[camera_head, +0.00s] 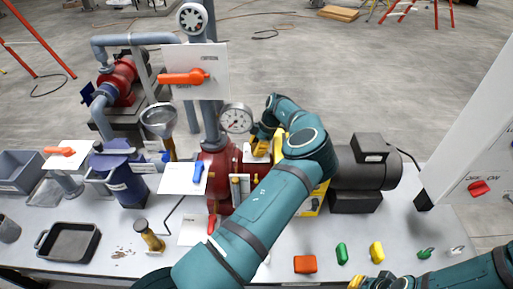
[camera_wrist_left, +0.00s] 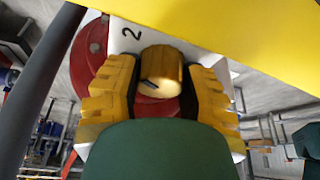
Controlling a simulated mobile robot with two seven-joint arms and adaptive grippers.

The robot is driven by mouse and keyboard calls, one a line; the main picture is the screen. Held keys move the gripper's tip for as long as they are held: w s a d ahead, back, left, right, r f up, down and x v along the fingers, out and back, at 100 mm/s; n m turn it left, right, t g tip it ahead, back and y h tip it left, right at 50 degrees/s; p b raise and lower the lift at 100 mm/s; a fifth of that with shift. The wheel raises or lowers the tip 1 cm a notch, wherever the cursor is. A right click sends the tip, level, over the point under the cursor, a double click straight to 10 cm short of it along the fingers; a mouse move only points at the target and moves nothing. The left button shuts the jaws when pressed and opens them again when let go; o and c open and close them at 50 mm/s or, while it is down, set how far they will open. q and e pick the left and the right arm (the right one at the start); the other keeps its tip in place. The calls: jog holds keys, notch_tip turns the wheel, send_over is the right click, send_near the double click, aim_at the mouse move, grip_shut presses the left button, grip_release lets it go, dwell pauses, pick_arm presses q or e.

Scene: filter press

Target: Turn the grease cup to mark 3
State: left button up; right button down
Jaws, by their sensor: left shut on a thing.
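The grease cup (camera_wrist_left: 160,72) is a round brass-yellow cap with a short dark line on its face, in the middle of the left wrist view. My left gripper (camera_wrist_left: 160,85) is shut on it, one yellow-and-black finger on each side. A white plate (camera_wrist_left: 125,35) behind the cup shows the number 2; no mark 3 is readable. In the head view my left gripper (camera_head: 262,136) is at the red pump housing (camera_head: 222,170), and the cup is too hidden to make out there. My right gripper (camera_head: 368,284) is partly in view at the bottom edge; its fingers are unclear.
A pressure gauge (camera_head: 237,119) stands just left of my left gripper. A yellow guard (camera_head: 313,198) and a dark motor (camera_head: 365,172) are to the right. Valves with orange (camera_head: 187,77) and blue (camera_head: 198,172) handles stand left. Coloured pieces lie along the front table (camera_head: 295,240).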

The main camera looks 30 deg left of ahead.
pick_arm(q)
jog(key=shift+f, duration=0.1)
jog(key=m+t, duration=0.1)
jog(key=m, duration=0.2)
jog(key=shift+d+y+b, duration=0.1)
jog(key=shift+y+b, duration=0.2)
jog(key=shift+b, duration=0.1)
jog(key=shift+m+t+y+b, duration=0.35)
jog(key=shift+m+t, duration=0.35)
jog(key=shift+m, duration=1.3)
jog(key=o, duration=1.2)
jog(key=v, duration=1.2)
